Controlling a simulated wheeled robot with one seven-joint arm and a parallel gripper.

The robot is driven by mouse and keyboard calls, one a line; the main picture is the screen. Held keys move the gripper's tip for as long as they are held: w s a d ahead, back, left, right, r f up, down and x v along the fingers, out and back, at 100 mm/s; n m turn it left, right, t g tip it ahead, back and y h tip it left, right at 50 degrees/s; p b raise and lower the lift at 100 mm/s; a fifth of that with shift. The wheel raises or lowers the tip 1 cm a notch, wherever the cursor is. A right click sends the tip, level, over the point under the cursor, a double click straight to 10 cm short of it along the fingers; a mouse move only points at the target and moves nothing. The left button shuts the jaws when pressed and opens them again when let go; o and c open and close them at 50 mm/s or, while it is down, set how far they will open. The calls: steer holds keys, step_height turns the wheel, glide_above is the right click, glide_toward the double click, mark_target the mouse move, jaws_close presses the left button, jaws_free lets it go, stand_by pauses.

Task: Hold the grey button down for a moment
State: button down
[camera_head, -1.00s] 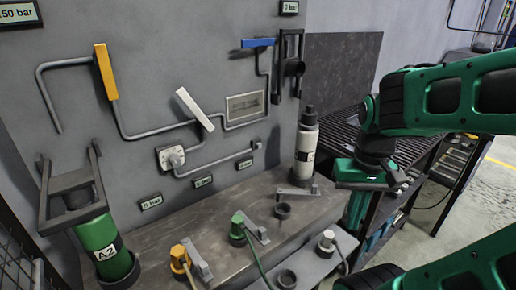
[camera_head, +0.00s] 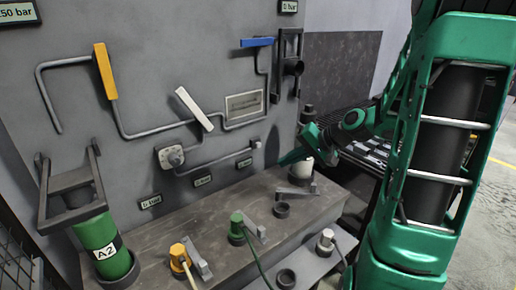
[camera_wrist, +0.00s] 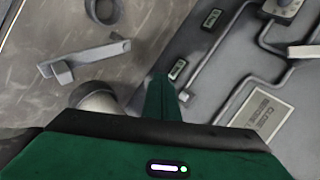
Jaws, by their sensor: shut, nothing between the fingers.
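A small grey knob-like end (camera_head: 255,143) sits on the wall panel where a pipe ends; I take it for the grey button, though its form is too small to be sure. It also shows in the wrist view (camera_wrist: 184,96), just right of my fingers. My gripper (camera_head: 284,161) is shut and empty, pointing left toward the panel from the right. In the wrist view its closed green fingers (camera_wrist: 159,84) reach up beside the button. They look close to it, but I cannot tell whether they touch. No sign shows that the button is pressed in.
A pale canister (camera_head: 302,172) stands on the bench behind and below my gripper, partly hidden. A grey bracket (camera_head: 297,194) lies in front of it. The panel carries a blue handle (camera_head: 257,42), a white handle (camera_head: 194,109), a plate (camera_head: 244,104) and a knob box (camera_head: 169,157).

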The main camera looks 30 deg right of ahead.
mark_target(258, 145)
steer(key=shift+w+r, duration=0.1)
steer(key=shift+w, duration=0.05)
steer(key=w+a, duration=0.1)
steer(key=w, duration=0.7)
steer(key=shift+w+a, duration=0.3)
steer(key=shift+w, duration=0.1)
stand_by(2.1)
steer(key=shift+w, duration=0.2)
steer(key=shift+w+a, duration=0.15)
steer(key=shift+w, duration=0.35)
stand_by(2.2)
steer(key=shift+s, duration=0.9)
